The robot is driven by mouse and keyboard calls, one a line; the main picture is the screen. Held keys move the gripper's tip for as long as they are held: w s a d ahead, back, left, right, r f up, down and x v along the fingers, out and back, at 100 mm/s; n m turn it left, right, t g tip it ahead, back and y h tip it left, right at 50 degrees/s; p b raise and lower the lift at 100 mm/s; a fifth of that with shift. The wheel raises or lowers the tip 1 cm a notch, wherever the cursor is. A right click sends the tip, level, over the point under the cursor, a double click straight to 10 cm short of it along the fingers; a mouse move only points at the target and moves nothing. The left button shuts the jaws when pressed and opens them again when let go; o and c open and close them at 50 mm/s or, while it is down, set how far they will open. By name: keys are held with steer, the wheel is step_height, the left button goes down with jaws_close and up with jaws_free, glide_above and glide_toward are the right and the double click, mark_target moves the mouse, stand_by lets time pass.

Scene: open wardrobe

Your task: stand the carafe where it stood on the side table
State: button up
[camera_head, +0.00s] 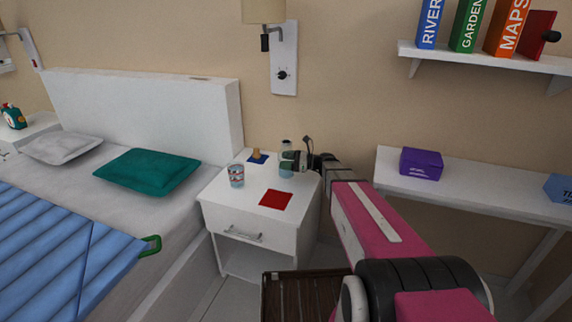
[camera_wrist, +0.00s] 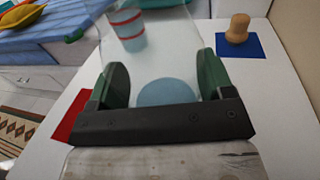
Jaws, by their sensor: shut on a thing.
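The carafe (camera_head: 286,171) is clear, with pale blue at its lower part. It is upright or nearly so at the back right of the white side table (camera_head: 215,191). My gripper (camera_head: 294,160) is shut around it; in the wrist view the clear carafe (camera_wrist: 165,92) lies between the green fingers. I cannot tell whether its base touches the tabletop. A red square mat (camera_head: 276,199) lies bare at the table's front. A blue square mat (camera_head: 251,158) at the back bears a small wooden stopper-like piece (camera_head: 257,153).
A striped cup (camera_head: 236,175) stands at the table's left; it shows through the carafe in the wrist view (camera_wrist: 128,28). A wall lamp (camera_head: 284,60) hangs above. A bed (camera_head: 60,178) is left, a white desk (camera_head: 475,180) with a purple box (camera_head: 421,163) right.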

steer(key=shift+f, duration=0.7)
steer(key=o, duration=1.3)
steer(key=shift+f, duration=0.1)
steer(key=shift+d, duration=0.1)
steer(key=d, duration=0.4)
steer(key=s+d, duration=0.1)
steer(key=d, duration=0.2)
steer(key=s+d, duration=0.1)
steer(key=d, duration=0.3)
steer(key=shift+d, duration=0.3)
